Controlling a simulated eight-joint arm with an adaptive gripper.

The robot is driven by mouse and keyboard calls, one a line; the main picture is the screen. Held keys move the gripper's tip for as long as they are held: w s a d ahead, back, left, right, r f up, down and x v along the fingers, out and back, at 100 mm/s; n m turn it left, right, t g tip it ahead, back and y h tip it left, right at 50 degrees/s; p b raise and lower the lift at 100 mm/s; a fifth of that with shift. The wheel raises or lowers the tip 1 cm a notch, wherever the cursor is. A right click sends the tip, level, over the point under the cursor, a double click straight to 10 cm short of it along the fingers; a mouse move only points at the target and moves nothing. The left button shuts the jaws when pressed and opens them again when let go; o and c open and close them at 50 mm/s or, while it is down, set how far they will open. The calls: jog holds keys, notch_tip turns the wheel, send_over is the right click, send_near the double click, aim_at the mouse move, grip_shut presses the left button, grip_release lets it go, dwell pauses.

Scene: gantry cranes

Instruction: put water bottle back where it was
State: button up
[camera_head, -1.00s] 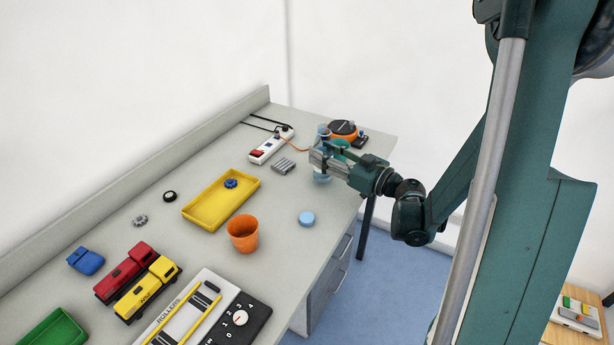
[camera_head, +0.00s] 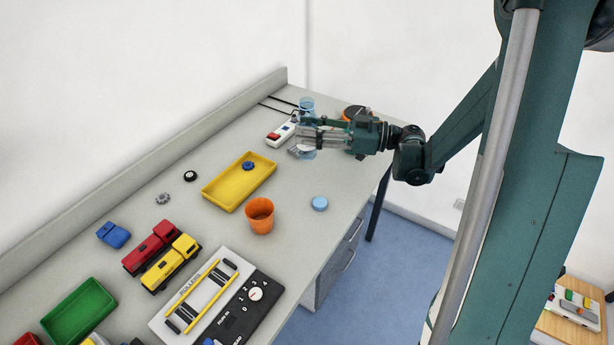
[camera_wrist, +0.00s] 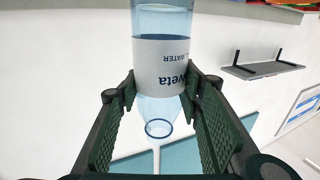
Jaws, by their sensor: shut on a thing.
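The water bottle (camera_head: 307,104) is clear light blue with a white label, which reads "veta" and "WATER" in the wrist view (camera_wrist: 162,65). My gripper (camera_head: 303,131) is shut around the bottle at the label, one finger on each side in the wrist view (camera_wrist: 160,85). The bottle stands about upright in the head view, near the power strip at the far end of the desk. Its open mouth shows low in the wrist view. The fingers hide its middle in the head view. I cannot tell whether its base touches the desk.
The power strip (camera_head: 282,132) lies left of the bottle, and an orange round device (camera_head: 355,112) lies right, partly behind my arm. A yellow tray (camera_head: 212,191), an orange cup (camera_head: 260,216) and a blue disc (camera_head: 320,203) are nearer. Toy trucks and a green tray (camera_head: 104,296) lie at the near left.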

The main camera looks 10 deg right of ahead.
aim_at(307, 154)
jog(key=shift+f, duration=0.1)
jog(key=shift+f+b, duration=0.85)
jog(key=shift+f, duration=2.2)
jog(key=shift+f+b, duration=0.6)
jog(key=shift+f, duration=1.3)
jog(key=shift+f, duration=0.1)
jog(key=o, duration=1)
